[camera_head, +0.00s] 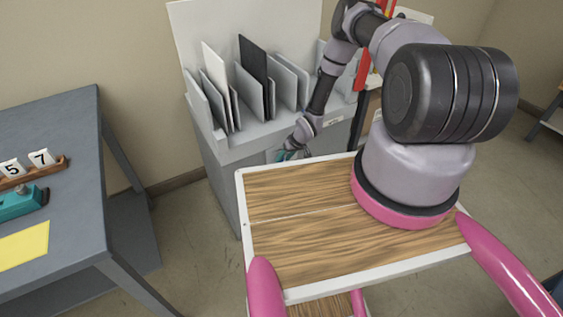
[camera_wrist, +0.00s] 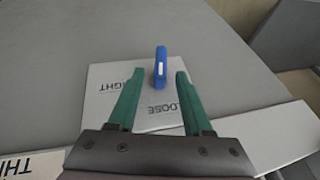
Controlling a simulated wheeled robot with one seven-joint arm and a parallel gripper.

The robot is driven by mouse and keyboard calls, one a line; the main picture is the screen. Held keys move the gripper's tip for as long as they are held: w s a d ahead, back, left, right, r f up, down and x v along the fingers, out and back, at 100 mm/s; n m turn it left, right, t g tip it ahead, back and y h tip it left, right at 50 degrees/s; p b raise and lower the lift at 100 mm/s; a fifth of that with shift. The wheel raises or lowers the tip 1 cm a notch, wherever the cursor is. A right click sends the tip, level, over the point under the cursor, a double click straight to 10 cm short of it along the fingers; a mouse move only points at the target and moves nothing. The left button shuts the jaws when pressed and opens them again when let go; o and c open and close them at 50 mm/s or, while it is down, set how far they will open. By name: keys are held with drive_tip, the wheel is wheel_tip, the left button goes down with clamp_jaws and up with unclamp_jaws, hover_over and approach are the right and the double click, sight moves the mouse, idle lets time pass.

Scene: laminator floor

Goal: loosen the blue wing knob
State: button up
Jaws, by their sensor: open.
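The blue wing knob (camera_wrist: 161,66) shows in the wrist view as a narrow upright blue bar with a white mark on its face. It stands on a light label plate (camera_wrist: 105,82) printed with "LOOSE" and "TIGHT". My gripper (camera_wrist: 156,78) has two green fingers, open, one to each side of the knob's line, with gaps on both sides. Whether the fingertips reach as far as the knob I cannot tell. In the head view my gripper (camera_head: 289,155) is small at the front of the grey cabinet, partly behind the wooden tray, and the knob is hidden.
The grey cabinet (camera_head: 222,180) holds several upright panels in slots. A grey table (camera_head: 60,130) at left bears number tiles (camera_head: 27,163), a teal tool (camera_head: 18,203) and a yellow sheet (camera_head: 24,246). In the wrist view a white strip (camera_wrist: 270,137) lies below the label plate.

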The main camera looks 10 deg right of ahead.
sight(282, 160)
drive_tip(key=shift+x, duration=1.65)
clamp_jaws()
drive_tip(key=shift+s+a+f+h, duration=0.1)
drive_tip(key=shift+s+a+h, duration=0.05)
drive_tip(key=shift+a+h, duration=0.15)
drive_tip(key=shift+d+n+t+h, duration=0.15)
drive_tip(key=shift+n+t+h, duration=0.2)
drive_tip(key=shift+h, duration=0.75)
unclamp_jaws()
drive_tip(key=v, duration=1.1)
